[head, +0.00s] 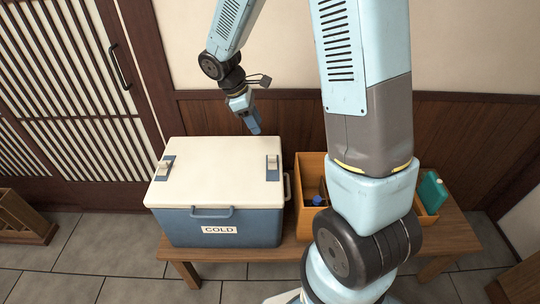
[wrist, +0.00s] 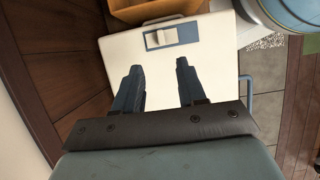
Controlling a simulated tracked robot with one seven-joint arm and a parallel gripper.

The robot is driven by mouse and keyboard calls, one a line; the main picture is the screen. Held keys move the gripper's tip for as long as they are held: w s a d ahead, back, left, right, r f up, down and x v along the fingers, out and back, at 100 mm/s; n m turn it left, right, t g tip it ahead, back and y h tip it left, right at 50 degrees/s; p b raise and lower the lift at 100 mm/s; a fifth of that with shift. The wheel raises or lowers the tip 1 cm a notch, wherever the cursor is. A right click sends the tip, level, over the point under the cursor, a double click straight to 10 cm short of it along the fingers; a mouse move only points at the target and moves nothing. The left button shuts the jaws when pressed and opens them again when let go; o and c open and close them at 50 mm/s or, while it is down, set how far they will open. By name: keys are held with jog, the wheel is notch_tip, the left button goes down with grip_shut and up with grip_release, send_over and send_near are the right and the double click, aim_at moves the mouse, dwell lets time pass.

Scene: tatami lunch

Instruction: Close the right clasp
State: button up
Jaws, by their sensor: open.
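The cooler (head: 220,228) is blue with a white lid (head: 218,180) that lies shut, and a COLD label on its front. The right clasp (head: 272,168) is a blue plate with a pale tab on top of the lid; it also shows in the wrist view (wrist: 180,36). I cannot tell whether its tab is raised or flat. The left clasp (head: 165,168) is at the lid's other side. My gripper (head: 256,131) is above the lid's back edge, behind the right clasp. In the wrist view my gripper (wrist: 159,64) is open and empty, its fingers apart and short of the clasp.
An orange wooden crate (head: 308,168) with bottles stands right of the cooler, partly hidden by my arm. A green container (head: 432,192) is at the right. All stand on a wooden bench (head: 455,235) by the wood-panelled wall (head: 455,125). The lid's middle is clear.

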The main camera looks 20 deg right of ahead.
aim_at(273, 157)
jog(key=x, duration=1.4)
jog(key=shift+s+a+f, duration=0.15)
jog(key=shift+s+f, duration=0.05)
grip_shut()
dwell(0.3)
